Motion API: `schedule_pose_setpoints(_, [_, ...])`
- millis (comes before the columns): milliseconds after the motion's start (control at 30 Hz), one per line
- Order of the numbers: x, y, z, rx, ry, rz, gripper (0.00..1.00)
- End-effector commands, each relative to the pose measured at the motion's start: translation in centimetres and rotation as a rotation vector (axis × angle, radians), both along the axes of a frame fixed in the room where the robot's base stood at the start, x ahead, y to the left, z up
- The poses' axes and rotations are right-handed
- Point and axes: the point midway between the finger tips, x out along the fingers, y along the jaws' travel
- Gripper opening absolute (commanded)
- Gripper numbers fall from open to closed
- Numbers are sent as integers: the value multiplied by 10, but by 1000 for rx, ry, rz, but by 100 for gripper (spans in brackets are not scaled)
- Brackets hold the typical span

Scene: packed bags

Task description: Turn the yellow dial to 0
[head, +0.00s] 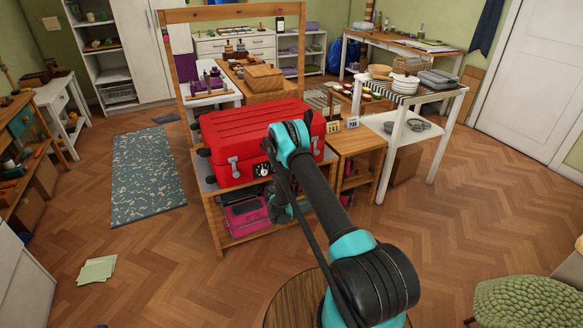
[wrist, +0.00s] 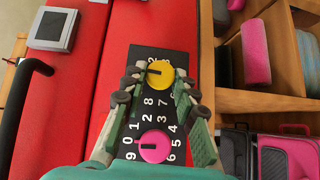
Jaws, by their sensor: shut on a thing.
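The yellow dial (wrist: 160,74) sits at the upper end of a black number plate (wrist: 146,118) on the side of the red suitcase (head: 232,132). A black pointer on the dial points left in the wrist view. White digits surround it, partly covered by my fingers. My gripper (wrist: 157,82) is shut on the yellow dial, one finger on each side. A magenta dial (wrist: 154,146) with a black pointer, also pointing left, is lower on the plate, between the fingers' bases. In the head view, my arm hides most of my gripper.
The suitcase rests on a wooden stand (head: 208,206). A pink case (head: 246,214) lies on the shelf below. In the wrist view, a grey-framed box (wrist: 53,29) and a black handle (wrist: 22,100) show at left. Open parquet floor (head: 160,262) lies in front.

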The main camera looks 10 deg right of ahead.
Motion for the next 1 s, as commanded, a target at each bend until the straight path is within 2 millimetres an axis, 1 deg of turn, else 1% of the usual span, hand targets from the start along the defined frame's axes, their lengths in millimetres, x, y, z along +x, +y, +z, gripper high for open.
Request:
schedule_pose_setpoints(300, [0,0,-2,-81,-29,1,0])
schedule_pose_setpoints(767, [0,0,-2,-89,-31,0,0])
schedule_pose_setpoints(800, [0,0,-2,-89,-31,0,33])
schedule_pose_setpoints(933, [0,0,-2,-89,-31,0,49])
schedule_pose_setpoints(1000, [0,0,-2,-89,-31,0,49])
